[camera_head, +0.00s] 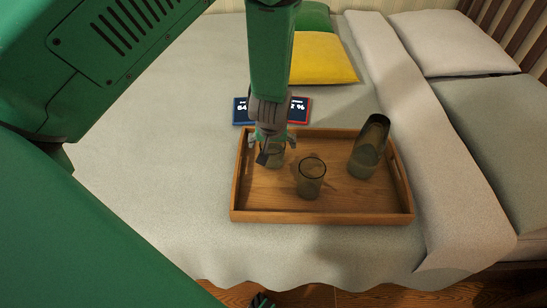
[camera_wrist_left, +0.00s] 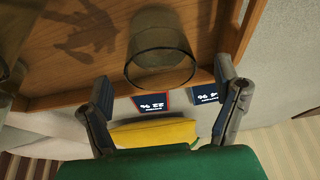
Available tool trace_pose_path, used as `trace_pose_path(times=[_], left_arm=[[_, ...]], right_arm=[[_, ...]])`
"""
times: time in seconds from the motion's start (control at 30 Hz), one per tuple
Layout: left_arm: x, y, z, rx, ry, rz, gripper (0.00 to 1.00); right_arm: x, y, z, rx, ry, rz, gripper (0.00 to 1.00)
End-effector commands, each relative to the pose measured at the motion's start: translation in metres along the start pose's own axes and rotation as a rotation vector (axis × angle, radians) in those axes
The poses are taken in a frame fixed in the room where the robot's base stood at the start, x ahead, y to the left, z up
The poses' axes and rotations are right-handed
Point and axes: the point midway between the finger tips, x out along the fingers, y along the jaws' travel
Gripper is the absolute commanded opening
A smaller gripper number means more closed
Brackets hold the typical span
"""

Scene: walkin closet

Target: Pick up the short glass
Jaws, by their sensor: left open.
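The wooden tray (camera_head: 320,218) lies on the bed and has raised walls. A taller dark glass (camera_head: 369,147) stands at its right. Bare bedding (camera_head: 150,190) is to the left.

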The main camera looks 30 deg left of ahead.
Motion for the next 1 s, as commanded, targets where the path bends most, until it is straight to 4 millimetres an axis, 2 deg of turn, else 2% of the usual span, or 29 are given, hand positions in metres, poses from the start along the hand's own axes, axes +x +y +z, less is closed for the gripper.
trace_pose_path(times=[0.33,0.63,0.67,0.7,0.83,1.0], left_arm=[[0.047,0.0,-0.001,0.002,-0.002,-0.001,0.83],[0.052,0.0,-0.002,0.002,-0.001,0.0,0.83],[0.052,0.0,-0.002,0.002,-0.001,0.0,0.8],[0.052,0.0,-0.002,0.002,-0.001,0.0,0.66],[0.052,0.0,-0.002,0.002,-0.001,0.0,0.2],[0.051,0.0,-0.003,0.001,0.001,0.0,0.18]], right_arm=[[0.018,0.0,0.001,0.001,-0.001,0.0,0.9],[0.018,0.0,0.001,0.001,-0.001,0.0,0.9],[0.018,0.0,0.001,0.001,0.0,0.0,0.9],[0.018,0.0,0.001,0.001,0.0,0.0,0.9],[0.018,0.0,0.001,0.001,0.0,0.0,0.9],[0.018,0.0,0.001,0.001,0.0,0.0,0.9]])
